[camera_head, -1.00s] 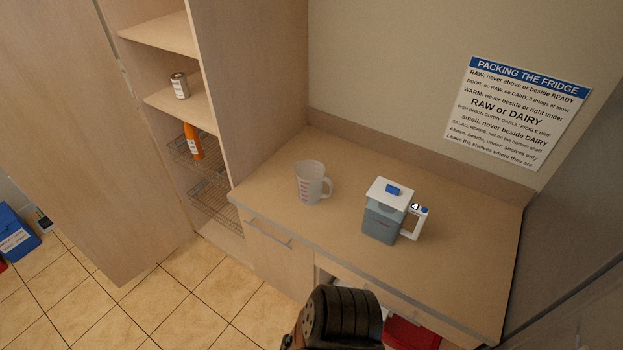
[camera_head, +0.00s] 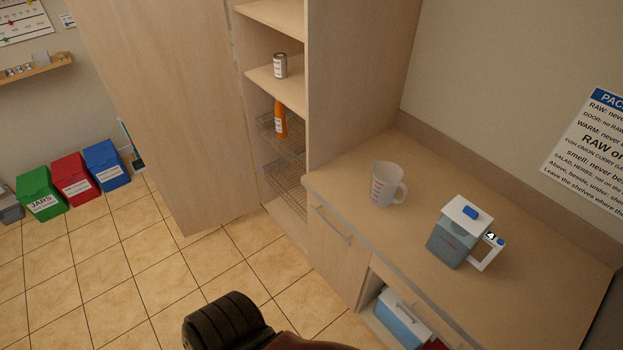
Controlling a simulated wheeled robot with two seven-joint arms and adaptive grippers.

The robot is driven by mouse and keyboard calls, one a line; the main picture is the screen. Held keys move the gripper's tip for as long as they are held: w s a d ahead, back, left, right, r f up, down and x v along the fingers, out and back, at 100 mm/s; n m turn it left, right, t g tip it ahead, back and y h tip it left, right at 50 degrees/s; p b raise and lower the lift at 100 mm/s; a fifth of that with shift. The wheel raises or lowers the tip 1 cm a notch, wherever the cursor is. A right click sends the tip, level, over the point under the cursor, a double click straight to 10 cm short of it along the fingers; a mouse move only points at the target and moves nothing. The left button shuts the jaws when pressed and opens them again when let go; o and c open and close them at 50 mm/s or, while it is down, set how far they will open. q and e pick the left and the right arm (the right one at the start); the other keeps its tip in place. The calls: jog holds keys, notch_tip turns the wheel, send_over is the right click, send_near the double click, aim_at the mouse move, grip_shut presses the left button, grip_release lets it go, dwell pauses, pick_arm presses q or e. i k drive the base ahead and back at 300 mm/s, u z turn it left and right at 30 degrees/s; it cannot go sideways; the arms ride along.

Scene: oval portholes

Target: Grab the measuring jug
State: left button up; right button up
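The measuring jug (camera_head: 384,186) is a clear, whitish jug with red markings and a handle on its right side. It stands upright on the wooden counter (camera_head: 420,221), near the cabinet side and back from the front edge. A dark, rounded part of my own arm shows at the bottom of the view, below and left of the counter. No gripper fingers show in the view, and nothing touches the jug.
A filter pitcher (camera_head: 455,236) with a white lid stands right of the jug. An open cabinet with shelves holds a can (camera_head: 280,66) and an orange bottle (camera_head: 280,120). A blue-and-white box (camera_head: 402,318) sits under the counter. Coloured bins (camera_head: 73,178) stand far left; tiled floor between is clear.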

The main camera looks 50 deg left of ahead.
aim_at(387, 177)
jog(key=u, duration=1.65)
